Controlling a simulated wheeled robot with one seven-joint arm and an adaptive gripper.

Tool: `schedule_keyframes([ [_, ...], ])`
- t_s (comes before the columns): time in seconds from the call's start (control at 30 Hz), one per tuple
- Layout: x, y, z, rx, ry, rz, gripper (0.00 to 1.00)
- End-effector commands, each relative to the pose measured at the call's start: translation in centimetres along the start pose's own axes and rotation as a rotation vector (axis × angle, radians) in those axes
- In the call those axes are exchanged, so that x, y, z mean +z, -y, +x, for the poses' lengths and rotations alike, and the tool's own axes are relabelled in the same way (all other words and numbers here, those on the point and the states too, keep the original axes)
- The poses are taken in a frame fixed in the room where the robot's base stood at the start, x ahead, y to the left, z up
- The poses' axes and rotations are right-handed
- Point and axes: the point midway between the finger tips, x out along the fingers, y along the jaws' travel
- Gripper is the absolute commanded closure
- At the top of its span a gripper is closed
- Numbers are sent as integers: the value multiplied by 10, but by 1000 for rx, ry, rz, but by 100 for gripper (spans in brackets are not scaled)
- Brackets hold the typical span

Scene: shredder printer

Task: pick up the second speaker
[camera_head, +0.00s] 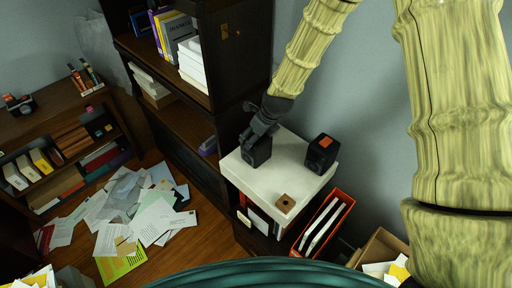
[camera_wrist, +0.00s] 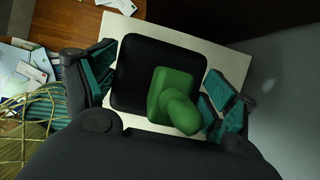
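A black speaker (camera_head: 257,154) stands on the left part of a white-topped cabinet (camera_head: 295,149). My gripper (camera_head: 259,134) is right over it, pointing down. In the wrist view the speaker's dark top (camera_wrist: 135,75) lies between my two fingers (camera_wrist: 162,88). The fingers are wide apart, one near each side of it, and no firm grip shows. A green rounded shape (camera_wrist: 175,100) appears over the speaker's top in the wrist view. A second black speaker (camera_head: 321,154) with an orange patch on top stands to the right, apart from my gripper.
A small brown block (camera_head: 285,203) with a dark hole lies at the white top's front. A dark bookshelf (camera_head: 185,125) stands close on the left. An orange-red file box (camera_head: 323,226) and a cardboard box (camera_head: 381,249) stand front right. Papers (camera_head: 135,212) litter the floor.

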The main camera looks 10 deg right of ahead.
Motion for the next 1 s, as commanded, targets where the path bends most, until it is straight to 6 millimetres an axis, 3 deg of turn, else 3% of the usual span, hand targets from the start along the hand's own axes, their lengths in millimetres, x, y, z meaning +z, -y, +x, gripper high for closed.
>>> schedule_keyframes([
  [0.03, 0, 0, 0, 0, 0, 0, 42],
  [0.2, 0, 0, 0, 0, 0, 0, 71],
  [0.57, 2, 0, -3, -1, 2, 1, 71],
  [1.0, 13, 0, -29, -1, 1, -1, 71],
])
